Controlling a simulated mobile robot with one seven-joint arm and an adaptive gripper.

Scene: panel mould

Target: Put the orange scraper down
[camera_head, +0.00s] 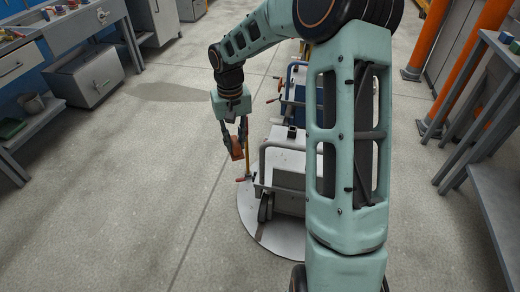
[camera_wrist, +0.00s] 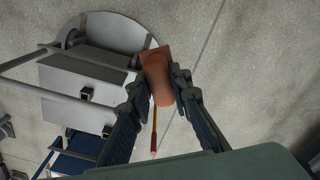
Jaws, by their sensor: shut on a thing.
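The orange scraper (camera_head: 237,147) is held between the two fingers of my gripper (camera_head: 235,138) in the head view. In the wrist view the scraper (camera_wrist: 157,76) lies between the fingertips of my gripper (camera_wrist: 158,88), which touch it from both sides. It is in the air, above the floor and beside the panel mould (camera_head: 283,166). No surface touches it from below that I can see. In the wrist view the mould's grey box (camera_wrist: 88,80) is to the left of the scraper.
A round pale plate (camera_head: 247,222) lies under the mould. A yellow rod with a red end (camera_wrist: 154,140) shows near the scraper. Workbenches stand at left (camera_head: 60,36) and a grey table at right (camera_head: 495,190). Orange posts (camera_head: 440,95) stand at right. The floor at left is clear.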

